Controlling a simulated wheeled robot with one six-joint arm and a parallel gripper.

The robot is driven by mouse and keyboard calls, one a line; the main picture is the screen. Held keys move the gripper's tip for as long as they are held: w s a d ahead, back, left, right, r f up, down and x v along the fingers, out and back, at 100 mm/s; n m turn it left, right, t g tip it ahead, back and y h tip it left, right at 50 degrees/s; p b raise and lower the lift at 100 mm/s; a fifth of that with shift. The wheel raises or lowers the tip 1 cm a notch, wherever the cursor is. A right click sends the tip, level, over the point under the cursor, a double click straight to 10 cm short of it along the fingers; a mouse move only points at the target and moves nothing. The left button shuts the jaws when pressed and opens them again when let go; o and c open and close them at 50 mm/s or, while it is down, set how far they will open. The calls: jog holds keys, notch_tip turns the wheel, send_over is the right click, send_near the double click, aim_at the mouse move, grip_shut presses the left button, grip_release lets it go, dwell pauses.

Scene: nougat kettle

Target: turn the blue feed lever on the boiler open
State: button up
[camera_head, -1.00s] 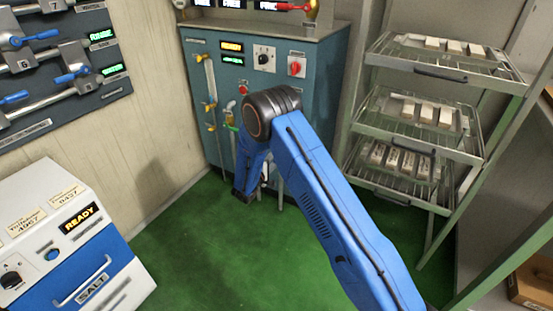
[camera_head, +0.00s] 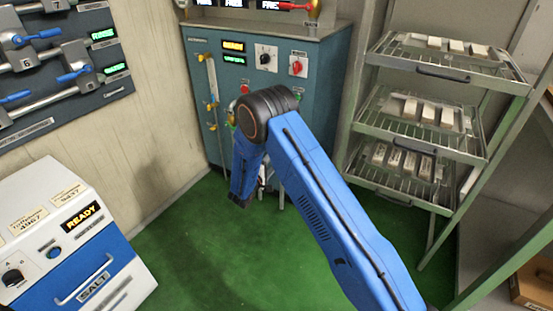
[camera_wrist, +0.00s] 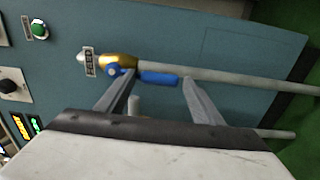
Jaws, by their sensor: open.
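The blue feed lever (camera_wrist: 158,77) shows in the wrist view on a brass valve (camera_wrist: 120,61) on the teal boiler front (camera_wrist: 215,45). Its handle lies roughly along the grey pipe (camera_wrist: 235,78) that runs from the valve. My gripper (camera_wrist: 160,78) is open and empty. In the picture its two fingers reach up on either side of the handle, one near the valve and one past the handle's free end. Whether they touch it I cannot tell. In the head view my arm hides this lever on the boiler (camera_head: 320,110).
A green button (camera_wrist: 39,31) and a black knob (camera_wrist: 10,86) are on the boiler panel. A wire rack (camera_head: 420,150) with trays of bars stands right of the boiler. A white and blue salt cabinet (camera_head: 75,250) stands at the left. Green floor (camera_head: 210,260) is clear between them.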

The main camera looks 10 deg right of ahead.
jog(key=v, duration=1.4)
jog(key=shift+s, duration=0.3)
jog(key=shift+a, duration=0.2)
jog(key=shift+r, duration=0.1)
jog(key=s+d+r+m+g+h, duration=0.1)
jog(key=s+d+r+m+g, duration=0.3)
jog(key=d+r, duration=0.55)
jog(key=s+d+r+m+g+h, duration=0.2)
jog(key=s+d+r+g, duration=0.25)
jog(key=d+r, duration=0.5)
jog(key=s+d+r+m+g+y, duration=0.1)
jog(key=s+d+r+g+y, duration=0.15)
jog(key=s+d, duration=0.4)
jog(key=s+d+r+m+g+y, duration=0.2)
jog(key=s+d+r+g, duration=0.15)
jog(key=s+d, duration=0.35)
jog(key=s+a+r+t+y, duration=0.1)
jog(key=s+r+y, duration=0.1)
jog(key=s, duration=0.6)
jog(key=s+a+r+m+t+y, duration=0.1)
jog(key=s+r+t+y, duration=0.1)
jog(key=s+y, duration=0.2)
jog(key=s+a+r+t+y, duration=0.1)
jog(key=s+a+r+y, duration=0.1)
jog(key=s, duration=0.9)
jog(key=shift+s+m+t+y, duration=0.3)
jog(key=shift+s+t+y, duration=0.05)
jog(key=shift+y, duration=0.2)
